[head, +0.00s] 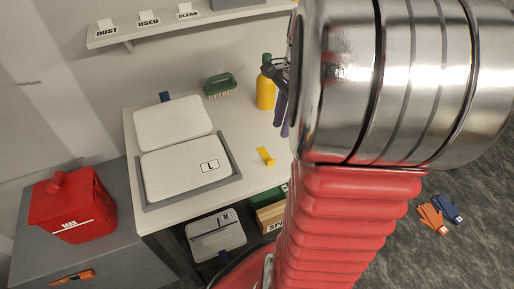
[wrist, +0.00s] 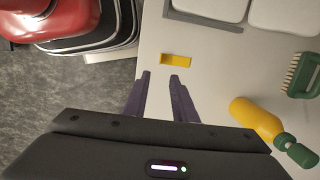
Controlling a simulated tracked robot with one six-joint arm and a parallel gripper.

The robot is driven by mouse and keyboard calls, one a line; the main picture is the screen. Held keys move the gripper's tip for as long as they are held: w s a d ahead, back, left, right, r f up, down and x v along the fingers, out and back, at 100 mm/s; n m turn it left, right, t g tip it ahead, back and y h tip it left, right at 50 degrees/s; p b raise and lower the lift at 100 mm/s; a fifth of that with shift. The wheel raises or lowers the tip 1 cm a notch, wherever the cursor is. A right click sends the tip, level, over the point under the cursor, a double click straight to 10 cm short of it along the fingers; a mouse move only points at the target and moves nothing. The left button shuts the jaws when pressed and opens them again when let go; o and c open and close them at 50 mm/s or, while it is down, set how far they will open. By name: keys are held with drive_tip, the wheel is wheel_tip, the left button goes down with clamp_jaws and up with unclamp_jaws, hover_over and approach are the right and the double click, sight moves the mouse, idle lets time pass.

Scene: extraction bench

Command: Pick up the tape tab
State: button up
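The tape tab is a small yellow strip (head: 265,156) lying on the white bench top, to the right of the grey tray, in the head view. It also shows in the wrist view (wrist: 176,59), a little beyond my fingertips. My gripper (wrist: 160,76) has two purple fingers, apart and with nothing between them. In the head view my gripper (head: 281,112) is mostly hidden behind my arm. The gripper is not touching the tab.
A yellow bottle with a green cap (head: 265,94) and a green brush (head: 220,86) stand at the back of the bench. The grey tray (head: 236,166) holds a white panel marked L. A shelf (head: 165,29) hangs above. A red bin (head: 72,205) stands left.

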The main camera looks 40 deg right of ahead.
approach(266, 154)
drive_tip(key=shift+s+a+f, duration=0.1)
drive_tip(key=shift+s+a, duration=0.25)
drive_tip(key=shift+s, duration=0.4)
drive_tip(key=shift+s+a+f, duration=0.1)
drive_tip(key=shift+s+a, duration=0.25)
drive_tip(key=shift+s, duration=0.4)
drive_tip(key=shift+s+a+f, duration=0.15)
drive_tip(key=shift+s+a, duration=0.25)
drive_tip(key=shift+s, duration=0.35)
drive_tip(key=shift+w+a+f, duration=0.1)
drive_tip(key=shift+a+f, duration=0.1)
drive_tip(key=shift+f, duration=1.05)
drive_tip(key=shift+w+a+f, duration=0.1)
drive_tip(key=shift+a+f, duration=0.15)
drive_tip(key=shift+f, duration=1.05)
clamp_jaws()
